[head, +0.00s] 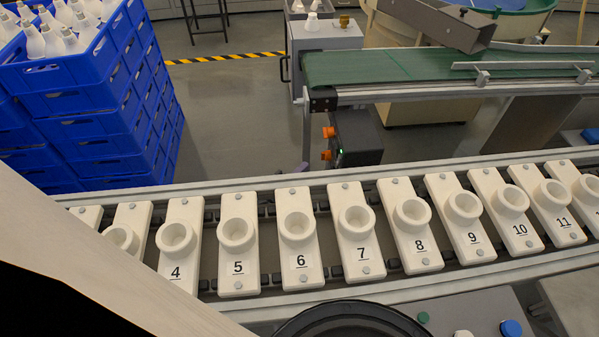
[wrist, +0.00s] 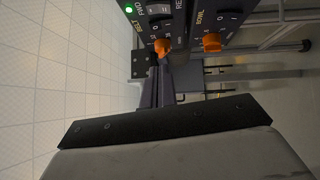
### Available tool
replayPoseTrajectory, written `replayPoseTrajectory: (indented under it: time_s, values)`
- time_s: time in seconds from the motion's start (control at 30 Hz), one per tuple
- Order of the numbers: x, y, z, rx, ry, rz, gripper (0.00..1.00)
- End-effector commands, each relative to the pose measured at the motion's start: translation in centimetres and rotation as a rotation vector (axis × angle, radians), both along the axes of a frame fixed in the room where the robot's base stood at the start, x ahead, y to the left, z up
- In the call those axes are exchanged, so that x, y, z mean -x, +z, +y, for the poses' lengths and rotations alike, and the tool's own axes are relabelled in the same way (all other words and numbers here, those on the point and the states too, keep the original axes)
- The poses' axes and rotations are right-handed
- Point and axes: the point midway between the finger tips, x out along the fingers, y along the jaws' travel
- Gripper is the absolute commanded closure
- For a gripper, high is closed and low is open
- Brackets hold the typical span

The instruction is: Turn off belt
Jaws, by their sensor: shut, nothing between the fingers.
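The dark control box (head: 358,138) hangs below the green conveyor belt (head: 420,66) in the head view, with two orange knobs on its left face. In the wrist view the panel is turned sideways. The belt knob (wrist: 162,46) is on the section marked BELT, beside a lit green lamp (wrist: 129,10). The other orange knob (wrist: 211,42) is on the section marked BOWL. My gripper (wrist: 161,62) is shut and empty, its tips right at the belt knob. I cannot tell whether they touch it.
A line of numbered white sockets (head: 300,230) crosses the front. Stacked blue crates (head: 110,110) with white bulbs stand at the left. A metal frame (wrist: 265,45) is beside the panel in the wrist view. Floor (head: 230,110) between crates and conveyor is clear.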

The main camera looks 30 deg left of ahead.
Motion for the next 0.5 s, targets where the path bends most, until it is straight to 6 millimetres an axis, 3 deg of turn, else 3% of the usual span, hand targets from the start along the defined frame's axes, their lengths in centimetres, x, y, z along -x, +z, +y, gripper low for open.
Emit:
replayPoseTrajectory:
  time_s: [0.27, 0.5]
  values:
    - [-6.0, 0.8, -1.2, -0.001, -0.003, 0.0, 1.0]
    - [-7.6, 1.1, -3.9, 0.0, -0.002, 0.001, 1.0]
